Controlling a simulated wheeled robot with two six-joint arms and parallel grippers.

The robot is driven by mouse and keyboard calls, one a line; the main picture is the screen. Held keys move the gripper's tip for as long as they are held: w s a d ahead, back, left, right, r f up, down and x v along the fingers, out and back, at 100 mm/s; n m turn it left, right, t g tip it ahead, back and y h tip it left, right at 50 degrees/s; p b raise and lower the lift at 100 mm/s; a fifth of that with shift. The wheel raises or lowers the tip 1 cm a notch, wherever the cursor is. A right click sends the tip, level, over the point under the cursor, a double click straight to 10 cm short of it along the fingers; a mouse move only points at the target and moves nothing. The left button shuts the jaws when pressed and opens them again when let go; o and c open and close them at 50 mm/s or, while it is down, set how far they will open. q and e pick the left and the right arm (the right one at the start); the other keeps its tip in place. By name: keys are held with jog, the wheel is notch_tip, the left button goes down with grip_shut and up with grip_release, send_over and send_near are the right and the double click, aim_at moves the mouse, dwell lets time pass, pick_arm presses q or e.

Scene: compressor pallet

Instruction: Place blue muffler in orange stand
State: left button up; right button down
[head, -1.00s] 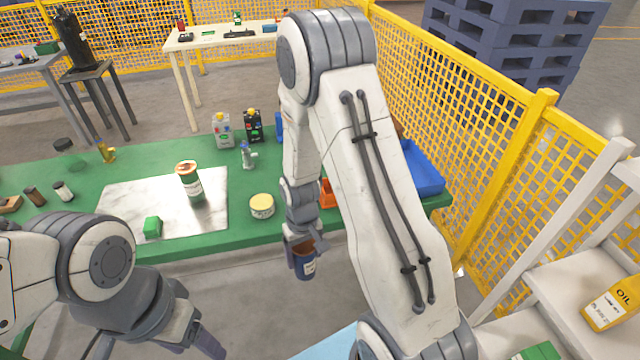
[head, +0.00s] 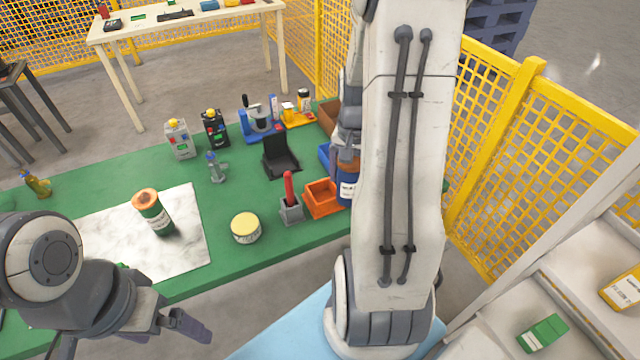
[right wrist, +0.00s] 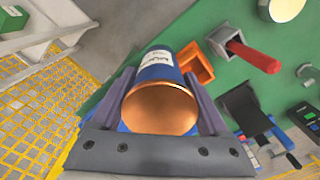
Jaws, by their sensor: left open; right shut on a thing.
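The blue muffler (head: 347,188) is a blue cylinder with a white label and a copper-coloured end. It shows large in the right wrist view (right wrist: 160,92). My right gripper (right wrist: 160,100) is shut on it, one finger on each side. The orange stand (head: 321,198) is an open square holder on the green table, just left of the muffler in the head view. In the right wrist view the orange stand (right wrist: 197,62) lies beyond the muffler, which partly hides it. My left gripper (head: 190,325) is open and empty, low in front of the table.
A grey holder with a red-handled tool (head: 290,205) stands left of the orange stand. A yellow-lidded tin (head: 245,228) and a green canister (head: 152,212) are further left. A black stand (head: 281,158) is behind. A yellow mesh fence (head: 490,150) is at right.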

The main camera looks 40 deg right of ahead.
jog(key=w+f+p, duration=0.2)
jog(key=w+f, duration=0.7)
jog(key=shift+w+d+p, duration=0.1)
jog(key=shift+w+p, duration=0.05)
jog(key=shift+p, duration=0.15)
jog(key=shift+f, duration=0.25)
jog(key=shift+f, duration=0.2)
grip_release()
jog(key=shift+r, duration=0.1)
